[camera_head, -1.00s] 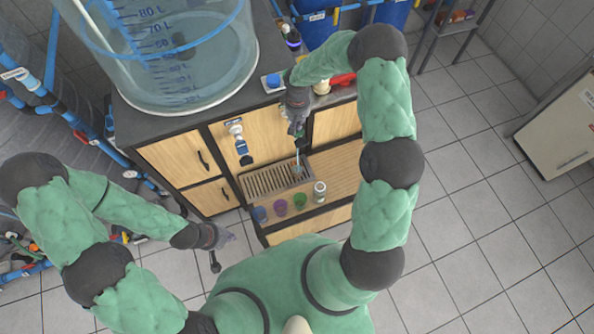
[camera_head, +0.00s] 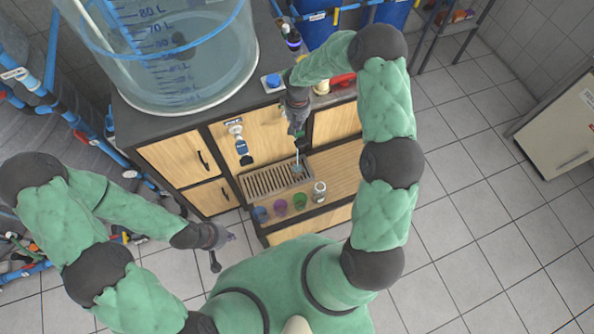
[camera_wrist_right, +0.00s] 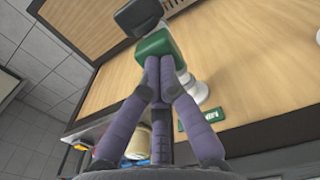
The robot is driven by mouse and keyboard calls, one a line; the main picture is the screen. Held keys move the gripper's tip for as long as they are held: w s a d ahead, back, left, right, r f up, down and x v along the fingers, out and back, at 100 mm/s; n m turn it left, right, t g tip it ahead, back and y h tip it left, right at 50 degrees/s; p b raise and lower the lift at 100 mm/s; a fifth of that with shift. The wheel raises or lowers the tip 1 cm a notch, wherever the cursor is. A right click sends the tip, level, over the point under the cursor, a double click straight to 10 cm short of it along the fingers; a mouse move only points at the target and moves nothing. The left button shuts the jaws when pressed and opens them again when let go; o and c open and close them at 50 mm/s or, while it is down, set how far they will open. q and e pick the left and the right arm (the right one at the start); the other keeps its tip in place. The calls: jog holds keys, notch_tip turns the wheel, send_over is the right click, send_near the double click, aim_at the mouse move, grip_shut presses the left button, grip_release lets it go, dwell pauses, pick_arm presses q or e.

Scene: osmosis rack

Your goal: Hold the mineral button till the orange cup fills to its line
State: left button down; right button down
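My right gripper (camera_head: 297,127) is at the cabinet front, above the drip tray (camera_head: 262,183). In the right wrist view its fingers (camera_wrist_right: 158,75) are together, with their tips against a green button block (camera_wrist_right: 155,44) on a white tap fitting (camera_wrist_right: 186,82). A thin pale stream (camera_head: 297,158) shows below the right gripper, over the right end of the tray. A small bluish shape is at its foot; I cannot make out an orange cup or a fill line there. My left gripper (camera_head: 223,236) is low at the left, away from the cups; its fingers are too small to judge.
A blue cup (camera_head: 260,214), a purple cup (camera_head: 280,207), a green cup (camera_head: 300,201) and a pale jar (camera_head: 319,191) stand along the shelf front. Another tap (camera_head: 241,147) with a blue part is on the left panel. A large clear water tank (camera_head: 170,60) stands on top.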

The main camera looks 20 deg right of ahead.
notch_tip(320, 180, up, 6)
jog(key=p, duration=0.3)
jog(key=shift+r, duration=0.1)
dwell(0.4)
jog(key=s+a+f+y, duration=0.3)
jog(key=s+a+f, duration=0.7)
jog(key=s, duration=0.2)
jog(key=s+a+f+m+y, duration=0.1)
jog(key=s+a+f, duration=0.1)
jog(key=s, duration=0.5)
jog(key=s+a+f+m, duration=0.1)
jog(key=s+a+m, duration=0.15)
jog(key=s, duration=0.55)
notch_tip(320, 180, down, 20)
jog(key=w+a+n+b, duration=0.1)
jog(key=b, duration=2)
jog(key=shift+w+a+n, duration=0.35)
jog(key=shift+a, duration=0.05)
jog(key=shift+r, duration=0.1)
